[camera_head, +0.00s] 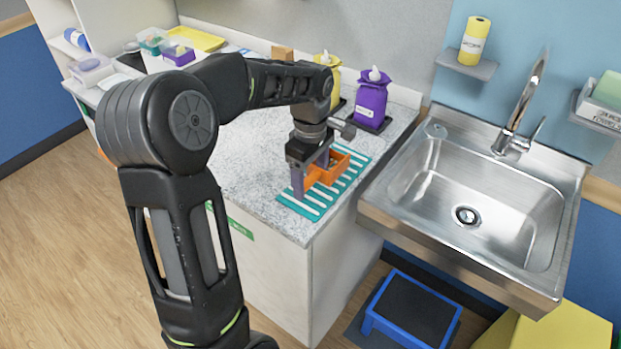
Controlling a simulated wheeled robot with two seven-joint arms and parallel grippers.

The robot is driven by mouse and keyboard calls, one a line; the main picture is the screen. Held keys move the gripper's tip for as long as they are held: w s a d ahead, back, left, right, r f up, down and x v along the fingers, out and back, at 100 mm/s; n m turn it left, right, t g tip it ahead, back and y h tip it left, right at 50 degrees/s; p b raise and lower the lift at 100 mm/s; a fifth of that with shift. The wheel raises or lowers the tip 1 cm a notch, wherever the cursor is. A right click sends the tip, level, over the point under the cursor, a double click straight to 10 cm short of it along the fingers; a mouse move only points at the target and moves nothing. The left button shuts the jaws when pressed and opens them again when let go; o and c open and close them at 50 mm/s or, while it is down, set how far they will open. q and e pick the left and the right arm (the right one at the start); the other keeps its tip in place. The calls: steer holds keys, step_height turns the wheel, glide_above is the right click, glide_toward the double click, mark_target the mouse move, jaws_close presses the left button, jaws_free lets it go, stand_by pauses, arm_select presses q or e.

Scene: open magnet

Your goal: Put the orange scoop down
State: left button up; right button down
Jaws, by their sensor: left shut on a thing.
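The orange scoop (339,165) is a box-like piece at the counter's front right corner, over a teal and white striped mat (303,208). My left gripper (311,184) points down at it, one finger on its near left side and the other behind its wall. The gripper is shut on the scoop. The scoop looks level and at or very close to the mat; I cannot tell whether it touches. Its handle is mostly hidden by the gripper. My right gripper is not in view.
A purple bottle (371,99) and a yellow bottle (328,77) stand behind the mat on the speckled counter (243,180). A steel sink (480,200) adjoins on the right. Trays and containers (178,55) sit at the back left. A blue step stool (411,309) is on the floor.

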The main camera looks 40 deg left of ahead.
arm_select(q)
steer(key=shift+f, duration=0.45)
steer(key=shift+f, duration=0.1)
steer(key=o, duration=1.4)
step_height(320, 180, up, 12)
steer(key=shift+r, duration=0.15)
